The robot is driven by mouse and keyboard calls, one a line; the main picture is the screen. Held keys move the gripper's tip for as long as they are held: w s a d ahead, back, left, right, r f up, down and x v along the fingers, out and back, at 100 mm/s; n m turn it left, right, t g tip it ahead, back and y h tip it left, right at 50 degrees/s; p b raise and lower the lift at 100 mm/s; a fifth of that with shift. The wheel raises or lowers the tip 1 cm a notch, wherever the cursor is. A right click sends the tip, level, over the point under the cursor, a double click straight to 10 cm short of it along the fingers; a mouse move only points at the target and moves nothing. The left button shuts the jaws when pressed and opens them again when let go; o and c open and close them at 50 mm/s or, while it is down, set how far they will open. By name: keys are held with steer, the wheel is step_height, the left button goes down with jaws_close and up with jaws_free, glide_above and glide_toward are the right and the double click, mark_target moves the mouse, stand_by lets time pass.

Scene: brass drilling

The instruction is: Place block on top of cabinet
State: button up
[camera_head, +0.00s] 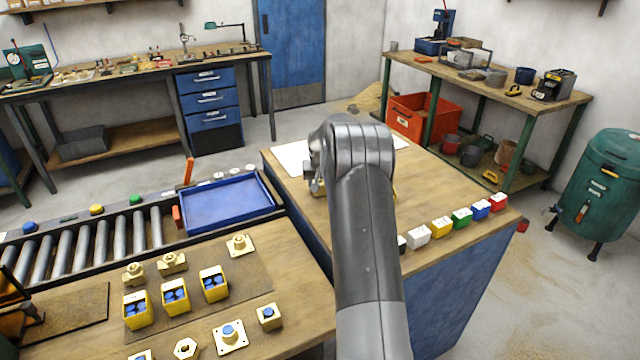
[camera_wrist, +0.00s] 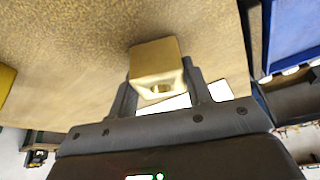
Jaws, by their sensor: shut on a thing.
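The brass-coloured block (camera_wrist: 157,62) is in the wrist view, between the two fingers of my gripper (camera_wrist: 160,88). A hole shows in its near face. The fingers are shut on its sides. In the head view my arm covers the block and most of my gripper. The cabinet (camera_head: 440,265) has blue sides and a wooden top, and my arm reaches over it. In the wrist view the wooden top (camera_wrist: 70,45) fills much of the picture behind the block. I cannot tell whether the block touches it.
Small coloured boxes (camera_head: 461,218) line the cabinet's front right edge. A white sheet (camera_head: 293,158) lies at its back left. A blue tray (camera_head: 228,203) sits on the roller conveyor (camera_head: 85,243) to the left. Brass parts and yellow boxes (camera_head: 175,296) crowd the front workbench.

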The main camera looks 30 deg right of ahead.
steer(key=o, duration=1.4)
steer(key=shift+f, duration=0.1)
steer(key=shift+o, duration=0.2)
steer(key=v, duration=1.2)
steer(key=s+a+r+n, duration=0.2)
steer(key=s+a+r, duration=1.1)
steer(key=s+a, duration=0.4)
steer(key=s+a+f+n+y, duration=0.1)
steer(key=s+a, duration=0.3)
steer(key=s, duration=0.9)
steer(key=s+a+f+n+t, duration=0.1)
steer(key=s+a+f, duration=0.2)
steer(key=s, duration=1)
steer(key=shift+a+t+y, duration=0.3)
steer(key=shift+a+y, duration=0.1)
steer(key=shift+a, duration=0.2)
